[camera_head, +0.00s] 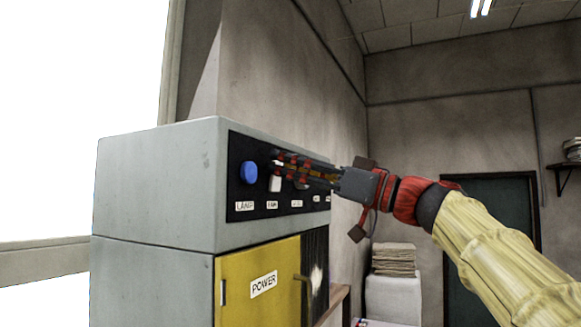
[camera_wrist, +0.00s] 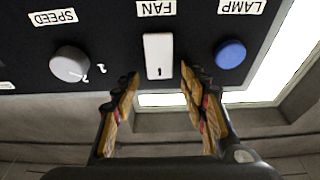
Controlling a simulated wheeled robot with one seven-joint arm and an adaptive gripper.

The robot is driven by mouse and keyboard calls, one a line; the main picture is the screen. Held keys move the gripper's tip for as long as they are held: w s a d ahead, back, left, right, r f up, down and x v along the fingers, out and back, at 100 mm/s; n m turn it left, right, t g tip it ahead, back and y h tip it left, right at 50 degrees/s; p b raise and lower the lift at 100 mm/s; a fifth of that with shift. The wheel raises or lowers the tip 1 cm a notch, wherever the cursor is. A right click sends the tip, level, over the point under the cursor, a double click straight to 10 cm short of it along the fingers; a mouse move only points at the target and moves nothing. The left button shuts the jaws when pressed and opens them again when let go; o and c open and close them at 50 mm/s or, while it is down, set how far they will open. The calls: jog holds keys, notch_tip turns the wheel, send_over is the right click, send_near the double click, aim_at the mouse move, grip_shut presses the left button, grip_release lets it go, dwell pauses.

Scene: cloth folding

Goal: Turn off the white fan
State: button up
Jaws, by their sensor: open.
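A grey control cabinet (camera_head: 160,180) carries a black panel with labelled controls. My gripper (camera_wrist: 158,80) is open and empty. In the wrist view its two fingertips are on either side of the switch's lower end in the picture. Whether they touch the panel, I cannot tell. In the head view my gripper (camera_head: 277,163) reaches in from the right. The fan itself is not seen.
The blue lamp button (camera_wrist: 230,54) and the speed knob (camera_wrist: 70,64) flank the switch closely. A yellow POWER door (camera_head: 240,290) is below the panel. A stack of folded cloth (camera_head: 394,258) lies on a white block behind. A bright window fills the left.

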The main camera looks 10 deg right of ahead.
jog(key=v, duration=1.2)
dwell(0.3)
